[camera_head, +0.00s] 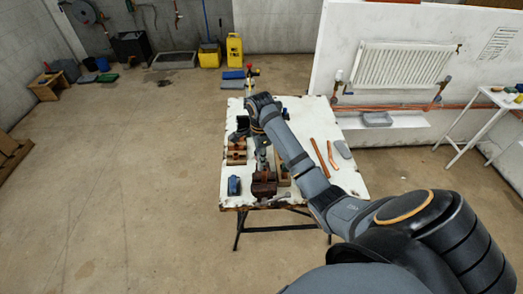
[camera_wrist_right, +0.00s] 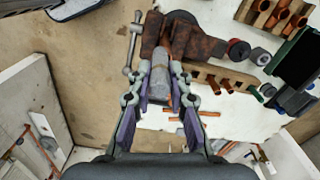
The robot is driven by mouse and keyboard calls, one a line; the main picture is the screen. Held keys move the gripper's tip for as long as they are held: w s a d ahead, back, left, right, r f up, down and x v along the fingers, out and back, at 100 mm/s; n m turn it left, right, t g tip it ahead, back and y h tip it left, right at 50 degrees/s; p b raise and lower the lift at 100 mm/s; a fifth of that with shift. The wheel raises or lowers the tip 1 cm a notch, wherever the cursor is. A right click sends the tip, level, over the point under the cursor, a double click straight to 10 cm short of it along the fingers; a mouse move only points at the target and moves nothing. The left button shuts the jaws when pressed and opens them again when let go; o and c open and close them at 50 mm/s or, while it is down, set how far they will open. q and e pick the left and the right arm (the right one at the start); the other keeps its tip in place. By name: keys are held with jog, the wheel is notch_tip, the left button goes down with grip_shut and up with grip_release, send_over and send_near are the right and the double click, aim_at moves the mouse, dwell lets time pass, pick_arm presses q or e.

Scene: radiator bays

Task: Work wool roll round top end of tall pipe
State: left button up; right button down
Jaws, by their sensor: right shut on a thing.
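My right gripper (camera_head: 262,157) reaches down over the near part of the white table. In the right wrist view its two fingers (camera_wrist_right: 161,88) are closed on a grey, rough cylinder, which looks like the wool roll (camera_wrist_right: 158,84). A bit of copper-coloured pipe (camera_wrist_right: 176,67) shows just beyond the roll, beside the rusty vise (camera_wrist_right: 198,44). I cannot tell whether the roll is around the pipe's end or only beside it. In the head view the vise (camera_head: 264,187) stands at the table's near edge; the gripper hides most of the pipe. My left gripper is not in view.
The white table (camera_head: 343,186) also bears a wooden block (camera_head: 236,152), a blue object (camera_head: 234,186), copper pipes (camera_head: 320,157) and a grey pad (camera_head: 343,149). A radiator (camera_head: 402,65) hangs on the white wall behind. The floor left of the table is clear.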

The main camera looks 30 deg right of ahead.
jog(key=shift+s+a+f, duration=0.1)
jog(key=shift+s+a, duration=0.2)
jog(key=shift+a, duration=0.2)
jog(key=shift+f, duration=0.1)
jog(key=shift+w+d+f, duration=0.1)
jog(key=shift+d+f, duration=0.05)
jog(key=shift+f, duration=0.35)
dwell(0.3)
jog(key=shift+f+b, duration=0.3)
jog(key=shift+f, duration=1.1)
